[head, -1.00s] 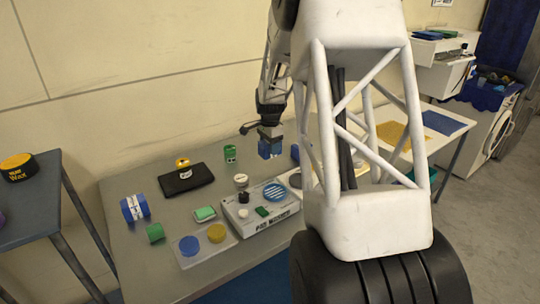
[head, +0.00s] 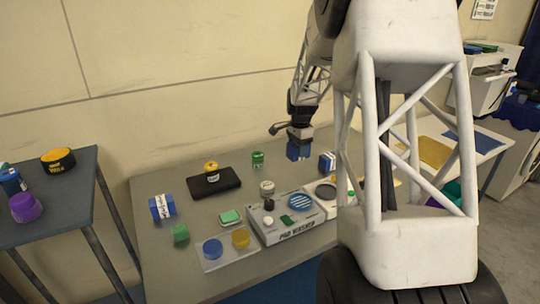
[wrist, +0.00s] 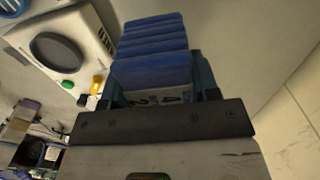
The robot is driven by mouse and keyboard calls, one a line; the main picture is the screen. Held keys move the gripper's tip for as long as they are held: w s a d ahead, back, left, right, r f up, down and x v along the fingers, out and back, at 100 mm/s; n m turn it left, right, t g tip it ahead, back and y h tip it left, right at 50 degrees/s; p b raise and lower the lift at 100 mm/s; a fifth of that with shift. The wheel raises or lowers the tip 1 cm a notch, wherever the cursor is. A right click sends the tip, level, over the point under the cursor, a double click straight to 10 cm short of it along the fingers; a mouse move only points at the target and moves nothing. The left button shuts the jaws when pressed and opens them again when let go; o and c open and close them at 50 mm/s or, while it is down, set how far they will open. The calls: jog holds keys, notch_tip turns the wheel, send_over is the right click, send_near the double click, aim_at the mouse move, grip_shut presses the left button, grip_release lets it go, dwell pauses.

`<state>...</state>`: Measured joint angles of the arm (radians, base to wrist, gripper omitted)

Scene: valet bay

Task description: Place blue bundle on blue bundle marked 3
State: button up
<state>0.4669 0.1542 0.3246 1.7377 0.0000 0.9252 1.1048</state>
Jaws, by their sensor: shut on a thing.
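My gripper (head: 299,141) is shut on a blue bundle (head: 299,152) and holds it above the back of the grey table. In the wrist view the held bundle (wrist: 153,50) shows blue folds and part of a white band with dark marks, partly hidden by the gripper. A second blue bundle (head: 327,162) with a white band stands just right of the held one in the picture, beside my arm. A third blue bundle (head: 162,207) with a white band sits at the table's left. I cannot read which is marked 3.
A pad washer unit (head: 290,229) stands mid-table. A black case (head: 214,182) with a yellow-topped tin, a green can (head: 258,159), and a tray with blue and yellow pads (head: 226,254) lie around. My arm hides much of the right side.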

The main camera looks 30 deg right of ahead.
jog(key=shift+a, duration=0.15)
jog(key=shift+a, duration=0.6)
jog(key=s+a+r, duration=0.1)
jog(key=a, duration=2.1)
jog(key=s+a, duration=0.5)
jog(key=a, duration=0.6)
jog(key=s+a, duration=0.5)
jog(key=a, duration=0.7)
jog(key=shift+s+a+r, duration=0.15)
jog(key=shift+s+a, duration=0.1)
jog(key=shift+s, duration=0.15)
send_over(161, 200)
jog(key=shift+w+f, duration=0.15)
jog(key=shift+f, duration=0.6)
jog(key=shift+f, duration=1.8)
